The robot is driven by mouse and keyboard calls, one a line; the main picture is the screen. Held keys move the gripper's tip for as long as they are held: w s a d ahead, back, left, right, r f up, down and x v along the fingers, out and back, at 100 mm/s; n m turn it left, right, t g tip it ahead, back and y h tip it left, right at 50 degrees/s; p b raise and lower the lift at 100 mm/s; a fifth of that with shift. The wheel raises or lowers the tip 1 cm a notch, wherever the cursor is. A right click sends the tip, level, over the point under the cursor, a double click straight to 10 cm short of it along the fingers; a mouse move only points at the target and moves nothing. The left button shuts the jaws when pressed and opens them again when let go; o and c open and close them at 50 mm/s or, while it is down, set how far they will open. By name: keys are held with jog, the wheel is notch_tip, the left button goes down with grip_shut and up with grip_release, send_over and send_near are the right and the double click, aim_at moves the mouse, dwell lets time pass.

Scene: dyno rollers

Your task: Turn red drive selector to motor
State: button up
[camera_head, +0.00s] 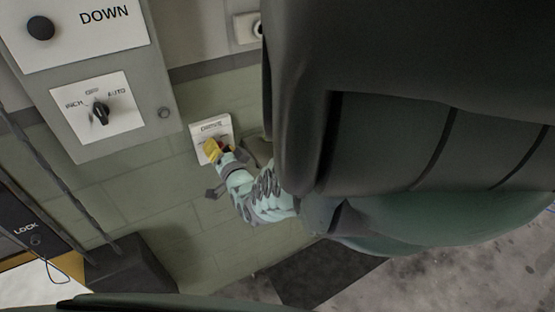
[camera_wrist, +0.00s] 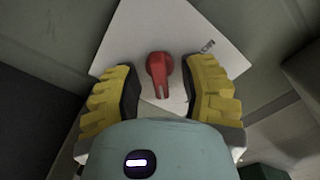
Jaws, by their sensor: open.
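The red drive selector (camera_wrist: 159,72) is a small rotary knob on a white square plate (camera_wrist: 212,50). In the wrist view its pointer end is toward the bottom of the picture. My gripper (camera_wrist: 160,80) has yellow-backed, black-padded fingers, one on each side of the knob, with gaps visible between pads and knob. In the head view the white plate (camera_head: 212,127) is on the green block wall, and my gripper (camera_head: 213,150) is in front of its lower part, hiding most of the knob. The plate's lettering is too small or partly hidden to read fully.
A grey panel (camera_head: 155,75) to the left carries a black INCH/AUTO selector (camera_head: 101,112) and a DOWN button (camera_head: 41,28). A box marked LOCK (camera_head: 30,235) stands at lower left. My own arm fills much of the right side.

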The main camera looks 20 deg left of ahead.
jog(key=shift+a, duration=0.1)
dwell(0.3)
jog(key=c, duration=0.7)
grip_shut()
jog(key=shift+f, duration=0.1)
